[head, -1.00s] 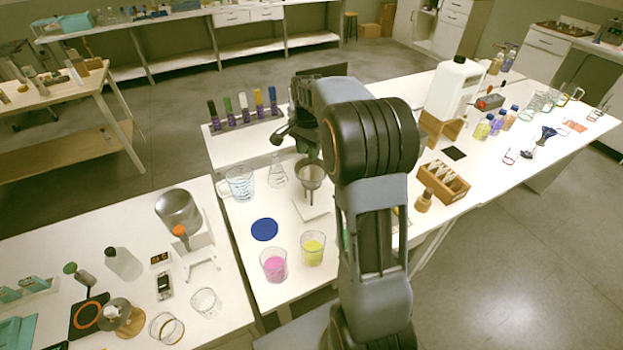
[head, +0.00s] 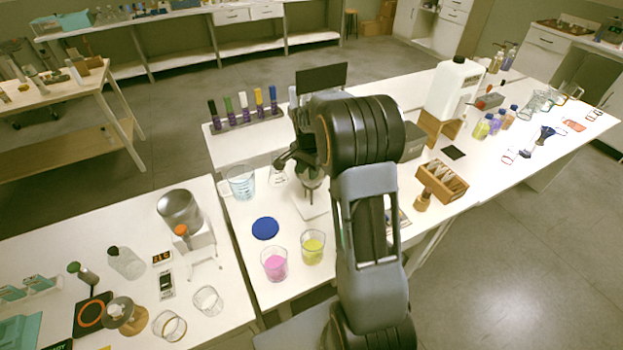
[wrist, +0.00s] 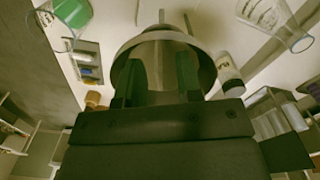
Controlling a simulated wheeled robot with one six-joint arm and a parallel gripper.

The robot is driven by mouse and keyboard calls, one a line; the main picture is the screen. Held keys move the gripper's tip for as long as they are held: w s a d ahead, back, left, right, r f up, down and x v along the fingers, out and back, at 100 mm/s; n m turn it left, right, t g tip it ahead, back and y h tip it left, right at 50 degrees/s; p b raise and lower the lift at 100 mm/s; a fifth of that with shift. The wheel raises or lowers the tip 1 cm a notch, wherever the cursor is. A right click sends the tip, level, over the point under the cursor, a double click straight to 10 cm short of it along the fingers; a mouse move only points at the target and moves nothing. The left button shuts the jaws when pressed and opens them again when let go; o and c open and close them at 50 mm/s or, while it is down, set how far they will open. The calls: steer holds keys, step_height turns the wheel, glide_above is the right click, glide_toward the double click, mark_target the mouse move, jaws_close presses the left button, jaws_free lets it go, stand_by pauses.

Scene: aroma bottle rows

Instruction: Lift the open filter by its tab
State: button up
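A grey metal funnel (head: 311,177) stands on the white bench in the head view, partly hidden behind my arm. In the wrist view, the funnel's wide rim (wrist: 205,57) curves around my gripper (wrist: 158,74). My gripper's two dark green fingers stand apart, with a gap between them, at the funnel's mouth. A pale surface shows between and beyond the fingers; I cannot tell whether it is the filter or the funnel's inside. I cannot make out the filter's tab. The head view does not clearly show the fingertips.
A measuring beaker (head: 241,184) and a conical flask (head: 278,174) stand close left of the funnel. A pink beaker (head: 274,264), a yellow beaker (head: 313,247) and a blue disc (head: 265,228) lie nearer the front. A marker rack (head: 246,119) stands behind.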

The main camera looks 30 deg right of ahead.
steer(key=shift+c, duration=0.5)
jaws_close()
step_height(320, 180, up, 10)
steer(key=shift+r, duration=0.1)
step_height(320, 180, up, 10)
steer(key=p, duration=0.7)
